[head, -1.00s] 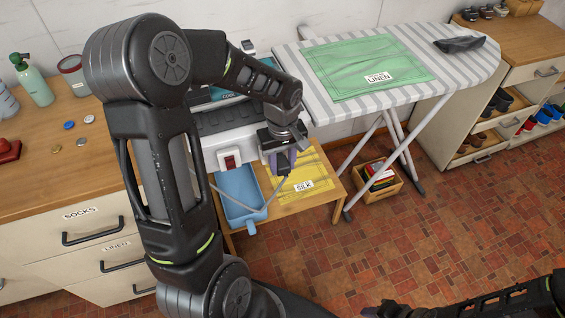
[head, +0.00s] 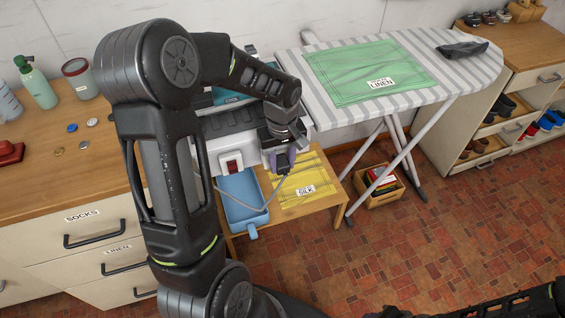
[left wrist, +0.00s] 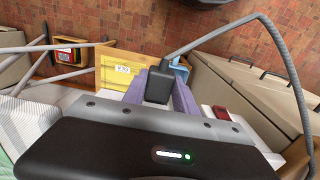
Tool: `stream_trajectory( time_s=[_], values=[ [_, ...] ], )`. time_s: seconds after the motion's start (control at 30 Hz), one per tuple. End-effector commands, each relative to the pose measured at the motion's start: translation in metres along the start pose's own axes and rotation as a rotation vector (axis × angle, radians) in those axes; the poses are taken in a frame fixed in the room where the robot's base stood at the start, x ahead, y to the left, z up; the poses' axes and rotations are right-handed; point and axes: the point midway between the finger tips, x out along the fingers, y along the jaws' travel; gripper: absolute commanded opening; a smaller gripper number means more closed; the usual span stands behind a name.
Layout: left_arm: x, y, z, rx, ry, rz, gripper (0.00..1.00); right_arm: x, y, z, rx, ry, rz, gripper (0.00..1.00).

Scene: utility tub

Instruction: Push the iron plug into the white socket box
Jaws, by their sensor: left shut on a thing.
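My left gripper (head: 284,160) has purple fingers and is shut on the dark iron plug (left wrist: 159,86). A grey cord runs from the plug and curves away to the right in the left wrist view. The gripper is in front of the right end of a white box with a red switch (head: 232,164), which also shows in the left wrist view (left wrist: 222,113). I cannot tell whether the plug touches the box, and no socket opening shows. Part of my right arm shows at the lower right, but its gripper is out of view.
A blue tray (head: 240,195) and a yellow cloth (head: 302,187) labelled SILK lie on a low wooden table below the gripper. The striped ironing board (head: 470,75) stands to the right with a green cloth (head: 368,70). A wooden counter (head: 60,185) is at left.

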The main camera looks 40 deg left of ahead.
Motion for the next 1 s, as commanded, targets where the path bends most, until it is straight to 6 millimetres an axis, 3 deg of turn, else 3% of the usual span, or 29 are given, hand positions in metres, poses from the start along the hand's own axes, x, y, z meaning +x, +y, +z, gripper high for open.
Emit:
stream_trajectory(
  time_s=[0.6, 0.63, 0.9, 1.0],
  values=[
    [0.0000, -0.0004, -0.0021, -0.001, 0.002, 0.000, 0.00, 0.0019, 0.0007, 0.0000, 0.000, 0.000, 0.000, 0.36],
    [0.0000, -0.0004, -0.0021, 0.000, 0.002, 0.000, 0.36, 0.0019, 0.0007, 0.0000, 0.000, 0.000, 0.000, 0.36],
    [0.0001, -0.0003, -0.0016, 0.000, 0.001, 0.000, 0.58, 0.0019, 0.0007, 0.0000, 0.000, 0.000, 0.000, 0.36],
    [0.0001, -0.0002, -0.0014, 0.000, 0.001, 0.000, 0.59, 0.0019, 0.0007, 0.0000, 0.000, 0.000, 0.000, 0.36]
  ],
)
